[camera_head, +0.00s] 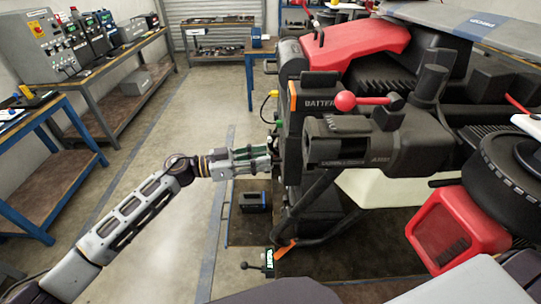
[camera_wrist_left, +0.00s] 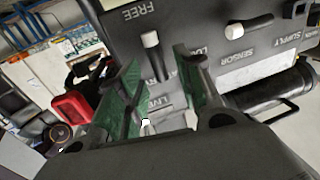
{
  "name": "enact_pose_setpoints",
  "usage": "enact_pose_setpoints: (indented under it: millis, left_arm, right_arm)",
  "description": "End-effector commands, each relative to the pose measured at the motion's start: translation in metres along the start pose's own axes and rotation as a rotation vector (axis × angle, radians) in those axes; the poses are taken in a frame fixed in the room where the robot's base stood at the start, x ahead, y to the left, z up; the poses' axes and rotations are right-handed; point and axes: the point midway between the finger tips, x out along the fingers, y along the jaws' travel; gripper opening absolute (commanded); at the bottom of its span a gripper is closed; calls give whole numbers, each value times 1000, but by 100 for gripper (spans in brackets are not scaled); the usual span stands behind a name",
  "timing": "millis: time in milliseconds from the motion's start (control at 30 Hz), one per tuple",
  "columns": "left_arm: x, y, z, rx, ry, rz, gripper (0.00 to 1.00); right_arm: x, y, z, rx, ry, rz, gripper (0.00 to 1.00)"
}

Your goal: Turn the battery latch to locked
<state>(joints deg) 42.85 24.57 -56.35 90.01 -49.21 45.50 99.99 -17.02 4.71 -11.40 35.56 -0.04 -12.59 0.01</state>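A dark panel (camera_wrist_left: 190,18) fills the upper left wrist view. It carries a white-tipped lever (camera_wrist_left: 151,42) with the word FREE (camera_wrist_left: 138,11) above it; partly covered lettering beside it seems to start with LO. The lever's tip points up toward FREE. My left gripper (camera_wrist_left: 160,85) is open, its green-padded fingers on either side of the lever's lower part; I cannot tell whether they touch it. In the head view my left gripper (camera_head: 268,160) reaches the left side of the dark machine (camera_head: 292,140), and the lever is not clearly visible there. My right gripper is not in view.
A second white-tipped lever (camera_wrist_left: 240,28), near the words SENSOR SUPPLY, is close on the right. In the head view a red-knobbed lever (camera_head: 346,101) sticks out above the machine's front block (camera_head: 345,142). Open floor (camera_head: 190,120) lies left of the machine.

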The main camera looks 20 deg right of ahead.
Motion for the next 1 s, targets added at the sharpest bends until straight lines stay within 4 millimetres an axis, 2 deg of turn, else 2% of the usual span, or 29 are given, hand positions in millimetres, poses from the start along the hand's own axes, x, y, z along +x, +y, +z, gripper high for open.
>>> enact_pose_setpoints:
  millis: [100,333,767,1000]
  left_arm:
    - [13,0,-1,1,1,1,35]
    - [28,0,-1,0,1,1,35]
    - [33,0,0,1,0,0,35]
    - [33,0,0,1,0,0,7]
  right_arm:
    - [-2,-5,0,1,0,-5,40]
    - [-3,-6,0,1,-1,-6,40]
    - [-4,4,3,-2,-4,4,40]
    - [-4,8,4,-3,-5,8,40]
